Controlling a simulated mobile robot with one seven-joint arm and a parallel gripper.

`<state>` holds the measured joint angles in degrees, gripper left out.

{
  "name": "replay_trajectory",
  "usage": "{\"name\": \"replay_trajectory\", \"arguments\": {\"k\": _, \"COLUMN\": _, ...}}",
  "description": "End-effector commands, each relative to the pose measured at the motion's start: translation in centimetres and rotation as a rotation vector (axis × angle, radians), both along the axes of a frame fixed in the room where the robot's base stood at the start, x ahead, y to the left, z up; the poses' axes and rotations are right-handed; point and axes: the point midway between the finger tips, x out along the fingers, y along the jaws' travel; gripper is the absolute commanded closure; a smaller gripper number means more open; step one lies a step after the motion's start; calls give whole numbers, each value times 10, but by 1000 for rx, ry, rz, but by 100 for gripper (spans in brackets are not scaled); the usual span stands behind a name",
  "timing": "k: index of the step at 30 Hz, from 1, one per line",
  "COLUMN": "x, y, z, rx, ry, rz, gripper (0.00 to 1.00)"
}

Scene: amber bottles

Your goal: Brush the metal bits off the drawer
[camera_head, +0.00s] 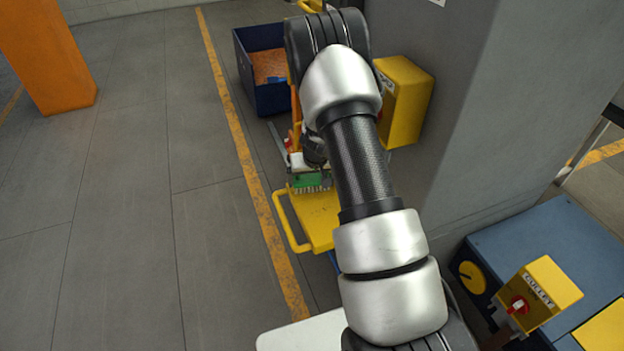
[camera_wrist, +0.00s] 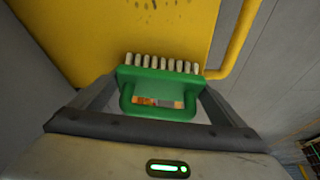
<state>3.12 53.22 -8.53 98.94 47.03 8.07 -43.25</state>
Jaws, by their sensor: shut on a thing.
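A green brush with a row of pale bristles shows in the wrist view (camera_wrist: 160,75) and in the head view (camera_head: 311,181). My gripper (camera_wrist: 160,100) is shut on the brush, with a finger at each side of its green handle. The drawer fills the upper middle of the wrist view (camera_wrist: 70,35). A few small grey specks, perhaps metal bits (camera_wrist: 148,5), show at the top edge there. I cannot tell whether the bristles touch the drawer. My arm hides the drawer's right side.
A yellow box (camera_head: 405,100) is fixed to the grey pillar (camera_head: 460,130) at right. A dark blue bin (camera_head: 262,97) stands behind. A blue machine with a yellow switch box (camera_head: 540,292) is at lower right.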

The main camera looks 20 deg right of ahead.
Motion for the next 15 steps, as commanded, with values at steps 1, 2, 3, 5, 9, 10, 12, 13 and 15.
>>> {"name": "replay_trajectory", "arguments": {"k": 1, "x": 1, "y": 0, "z": 5, "rx": 0, "ry": -2, "rz": 0, "gripper": 36}}
{"name": "replay_trajectory", "arguments": {"k": 2, "x": 1, "y": 0, "z": 8, "rx": 0, "ry": -2, "rz": 0, "gripper": 36}}
{"name": "replay_trajectory", "arguments": {"k": 3, "x": 1, "y": 0, "z": 12, "rx": 0, "ry": -2, "rz": 0, "gripper": 36}}
{"name": "replay_trajectory", "arguments": {"k": 5, "x": 1, "y": 0, "z": 18, "rx": 0, "ry": -3, "rz": 0, "gripper": 36}}
{"name": "replay_trajectory", "arguments": {"k": 9, "x": 1, "y": 0, "z": 32, "rx": -1, "ry": -2, "rz": 1, "gripper": 36}}
{"name": "replay_trajectory", "arguments": {"k": 10, "x": 1, "y": 0, "z": 35, "rx": -1, "ry": -2, "rz": 1, "gripper": 36}}
{"name": "replay_trajectory", "arguments": {"k": 12, "x": 1, "y": 0, "z": 42, "rx": 0, "ry": -2, "rz": 0, "gripper": 36}}
{"name": "replay_trajectory", "arguments": {"k": 13, "x": 1, "y": 0, "z": 46, "rx": 0, "ry": -2, "rz": 0, "gripper": 36}}
{"name": "replay_trajectory", "arguments": {"k": 15, "x": 1, "y": 0, "z": 52, "rx": 0, "ry": -2, "rz": 0, "gripper": 36}}
